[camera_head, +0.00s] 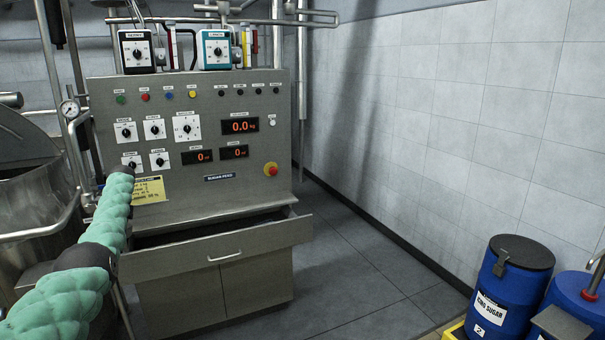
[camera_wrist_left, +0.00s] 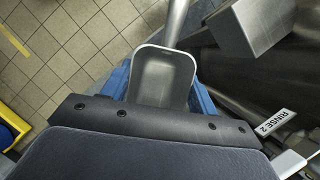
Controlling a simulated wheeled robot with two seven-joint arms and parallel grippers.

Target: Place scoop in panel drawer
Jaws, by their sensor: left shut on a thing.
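The scoop (camera_wrist_left: 165,72) is a grey metal scoop with a rounded-square bowl and a bar-like metal part running up behind it in the left wrist view. My left gripper (camera_wrist_left: 160,98), with blue fingers on either side, is shut on it; the grip itself is partly hidden by the dark wrist housing. The panel drawer (camera_head: 215,250) is pulled open below the control panel (camera_head: 190,150) in the head view. The part of its inside that shows is dark. In the head view my green-sleeved left arm passes at the left of the drawer; the gripper and scoop cannot be made out there. My right gripper is not in view.
Blue drums (camera_head: 512,285) stand at the lower right. A steel vessel (camera_head: 35,210) and pipes are at the left. Floor (camera_head: 350,270) right of the cabinet is clear. In the wrist view, a metal box (camera_wrist_left: 252,28) and a "RINSE 2" label (camera_wrist_left: 276,123) are close by.

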